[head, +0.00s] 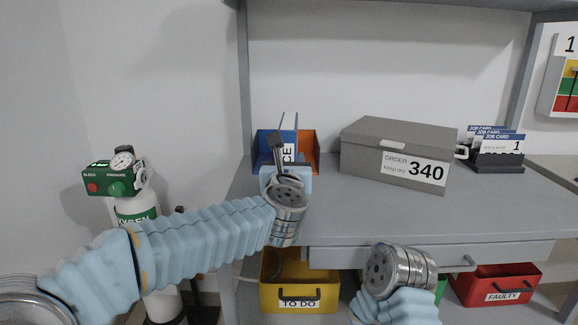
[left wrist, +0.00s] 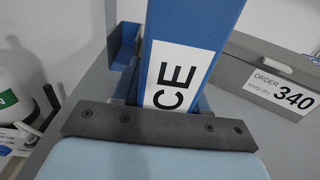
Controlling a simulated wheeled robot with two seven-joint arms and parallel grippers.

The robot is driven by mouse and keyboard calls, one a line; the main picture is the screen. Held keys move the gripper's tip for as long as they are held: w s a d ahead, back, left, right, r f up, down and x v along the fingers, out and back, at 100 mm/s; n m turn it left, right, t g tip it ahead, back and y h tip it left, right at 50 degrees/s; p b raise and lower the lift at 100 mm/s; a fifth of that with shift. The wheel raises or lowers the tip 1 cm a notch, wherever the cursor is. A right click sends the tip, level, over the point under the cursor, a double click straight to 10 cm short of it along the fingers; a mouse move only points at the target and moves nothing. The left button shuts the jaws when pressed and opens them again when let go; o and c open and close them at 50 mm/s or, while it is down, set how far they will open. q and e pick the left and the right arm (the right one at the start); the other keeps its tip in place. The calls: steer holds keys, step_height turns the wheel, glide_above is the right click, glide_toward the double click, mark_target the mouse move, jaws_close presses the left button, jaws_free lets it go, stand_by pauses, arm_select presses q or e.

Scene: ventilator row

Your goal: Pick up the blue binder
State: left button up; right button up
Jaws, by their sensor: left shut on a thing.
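The blue binder (head: 288,152) stands upright at the back left of the grey bench, with a white spine label ending in "CE". In the left wrist view, its blue spine (left wrist: 218,22) rises straight ahead, close behind the dark gripper edge. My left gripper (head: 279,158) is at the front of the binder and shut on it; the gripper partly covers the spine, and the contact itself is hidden. My right wrist shows low in the middle of the head view, in front of the bench, but its gripper fingers do not show.
An orange part (head: 310,148) is right of the binder. A grey box marked 340 (head: 400,150) and job cards (head: 497,150) stand farther right. Yellow (head: 290,298) and red (head: 500,284) bins sit below. An oxygen cylinder (head: 135,210) stands left. The front bench top is clear.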

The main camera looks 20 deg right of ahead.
arm_select(q)
jaws_close()
steer(key=shift+r, duration=0.1)
steer(key=shift+r, duration=0.1)
